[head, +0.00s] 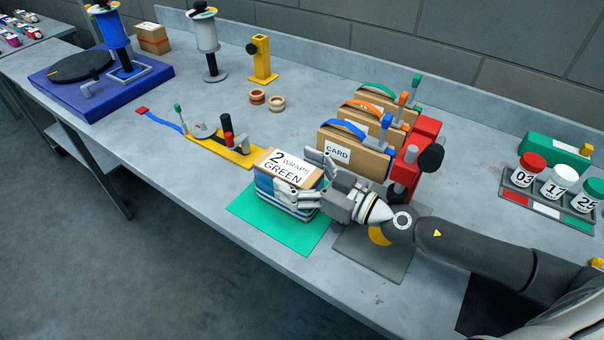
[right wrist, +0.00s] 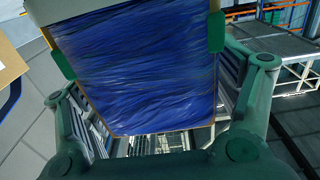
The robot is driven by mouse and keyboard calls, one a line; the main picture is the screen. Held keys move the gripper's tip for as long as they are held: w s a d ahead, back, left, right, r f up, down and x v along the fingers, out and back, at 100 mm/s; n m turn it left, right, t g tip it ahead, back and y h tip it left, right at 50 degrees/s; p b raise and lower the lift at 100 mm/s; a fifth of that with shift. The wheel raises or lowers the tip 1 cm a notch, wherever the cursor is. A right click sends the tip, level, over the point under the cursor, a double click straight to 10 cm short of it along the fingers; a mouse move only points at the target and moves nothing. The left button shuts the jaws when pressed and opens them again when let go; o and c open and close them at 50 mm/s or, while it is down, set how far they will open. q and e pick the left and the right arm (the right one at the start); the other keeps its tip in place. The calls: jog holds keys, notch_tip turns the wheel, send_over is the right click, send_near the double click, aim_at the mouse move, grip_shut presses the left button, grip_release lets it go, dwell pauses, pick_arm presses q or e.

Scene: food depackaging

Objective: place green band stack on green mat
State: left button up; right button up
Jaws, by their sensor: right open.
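The stack (head: 290,167) is a cardboard block with a label reading "2 WRAPS GREEN" and blue-and-white sides. It sits upright on the green mat (head: 293,237), towards the mat's back part. My right gripper (head: 306,176) is open at the stack's right side, with its fingers to either side of the stack. In the right wrist view the stack's blue wrapped face (right wrist: 140,75) fills the space between the fingers, with green pieces at its edges. Whether the fingers touch it I cannot tell. My left gripper is not in view.
Cartons with blue, orange and green bands (head: 352,160) stand in a rack behind my right gripper. A grey mat (head: 375,262) lies under my right arm. A yellow-based tool (head: 235,153) lies left of the stack. Labelled jars (head: 529,166) stand at the right. The bench front edge is close.

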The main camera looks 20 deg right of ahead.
aim_at(317, 184)
jog(key=shift+r, duration=0.2)
jog(key=shift+s+d+f, duration=0.15)
jog(key=shift+f, duration=0.1)
jog(key=b+v, duration=0.3)
jog(key=shift+s+d+f, duration=0.1)
jog(key=shift+s+d, duration=0.15)
jog(key=shift+b+v, duration=1)
jog(key=shift+b, duration=0.15)
jog(key=shift+b+v, duration=0.9)
jog(key=shift+v, duration=0.4)
jog(key=shift+r+b+v, duration=0.15)
jog(key=shift+b+v, duration=0.1)
jog(key=shift+v, duration=0.55)
jog(key=shift+r+b+v, duration=0.15)
jog(key=shift+b+v, duration=0.1)
jog(key=shift+v, duration=0.6)
jog(key=shift+a, duration=0.1)
jog(key=shift+s, duration=0.1)
